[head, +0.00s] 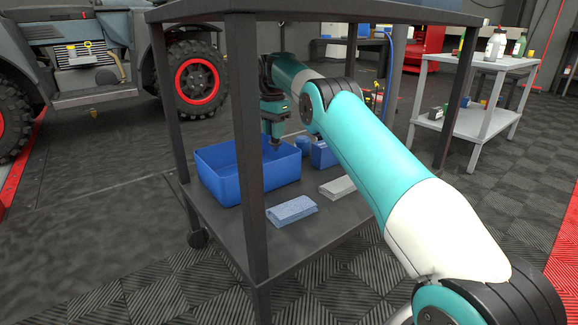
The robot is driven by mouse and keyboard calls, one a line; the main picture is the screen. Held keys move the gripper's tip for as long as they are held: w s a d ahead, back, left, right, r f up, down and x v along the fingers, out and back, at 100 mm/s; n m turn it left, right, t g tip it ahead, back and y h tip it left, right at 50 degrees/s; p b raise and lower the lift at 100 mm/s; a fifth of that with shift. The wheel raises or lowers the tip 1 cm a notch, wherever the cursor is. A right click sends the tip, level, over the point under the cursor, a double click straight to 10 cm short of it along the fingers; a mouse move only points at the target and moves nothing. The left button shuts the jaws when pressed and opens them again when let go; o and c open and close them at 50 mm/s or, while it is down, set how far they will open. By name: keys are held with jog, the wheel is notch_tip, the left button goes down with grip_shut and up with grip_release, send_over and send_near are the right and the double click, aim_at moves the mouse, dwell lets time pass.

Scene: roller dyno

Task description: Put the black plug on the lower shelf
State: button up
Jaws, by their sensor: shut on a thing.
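My gripper (277,142) points down inside the dark cart, between its top and its lower shelf (240,222). It is at the right part of the blue bin, low over or beside its back rim; the exact depth is hard to tell. It is shut on a small dark thing, which seems to be the black plug; the jaws and their dark colour hide most of its shape. The lower shelf holds the open blue bin (228,183), a folded blue cloth (291,210) and a folded grey cloth (338,187).
Blue containers (322,154) stand right of the bin, partly behind my arm. The cart's dark posts (246,150) and top (320,10) frame the space. Bare shelf shows at the front. A light grey cart (478,122) stands at the right, a vehicle (95,55) at the back left.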

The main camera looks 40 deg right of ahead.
notch_tip(320, 180, down, 9)
jog(key=b, duration=0.7)
jog(key=shift+r, duration=0.3)
jog(key=shift+f, duration=0.2)
jog(key=shift+f, duration=0.4)
jog(key=o, duration=0.9)
jog(key=shift+r, duration=0.1)
jog(key=shift+r, duration=0.2)
notch_tip(320, 180, up, 13)
jog(key=p, duration=1.1)
jog(key=shift+f+p, duration=0.2)
jog(key=shift+p, duration=0.1)
